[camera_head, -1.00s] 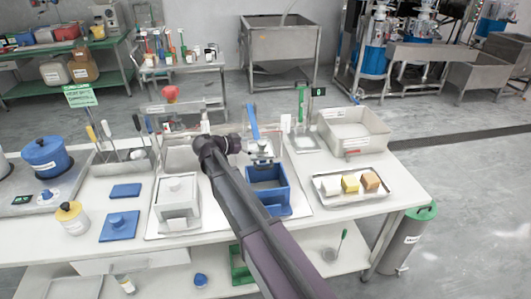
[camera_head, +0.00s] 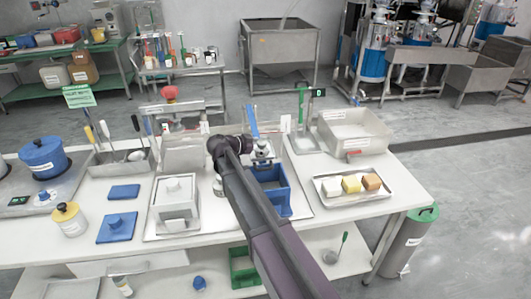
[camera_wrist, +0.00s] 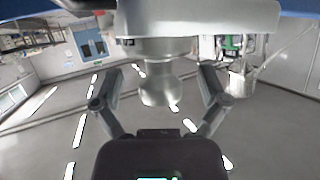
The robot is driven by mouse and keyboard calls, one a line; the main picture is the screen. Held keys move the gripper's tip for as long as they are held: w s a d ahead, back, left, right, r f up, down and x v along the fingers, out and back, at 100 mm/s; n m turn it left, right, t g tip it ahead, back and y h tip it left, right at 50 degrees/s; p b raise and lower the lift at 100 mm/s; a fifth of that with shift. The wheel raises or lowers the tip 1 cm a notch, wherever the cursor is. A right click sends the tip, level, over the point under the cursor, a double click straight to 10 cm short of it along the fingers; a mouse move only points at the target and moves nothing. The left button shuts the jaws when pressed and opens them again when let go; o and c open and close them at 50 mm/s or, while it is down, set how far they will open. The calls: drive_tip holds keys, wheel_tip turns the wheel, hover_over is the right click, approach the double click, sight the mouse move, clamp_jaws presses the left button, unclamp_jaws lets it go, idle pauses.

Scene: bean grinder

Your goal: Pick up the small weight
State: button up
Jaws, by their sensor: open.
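In the head view my gripper (camera_head: 264,154) is at the middle of the table, just behind the blue open-topped box (camera_head: 275,200). The wrist view shows its two fingers (camera_wrist: 158,90) spread apart. A silver metal piece with a rounded knob (camera_wrist: 156,91) lies between them, with gaps on both sides. It joins a wider silver body (camera_wrist: 160,47) at the top of that view. It looks like a weight, but I cannot tell whether it is the small one. In the head view my arm hides much of the area around it.
A grey lidded box (camera_head: 177,198) stands left of my arm. A metal tray (camera_head: 355,195) with several coloured blocks lies at the right, before a large pale bin (camera_head: 352,130). A tool holder (camera_head: 123,162) stands at the left. Bare tabletop lies around the tray.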

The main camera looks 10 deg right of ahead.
drive_tip(key=shift+d, duration=0.1)
idle(0.5)
clamp_jaws()
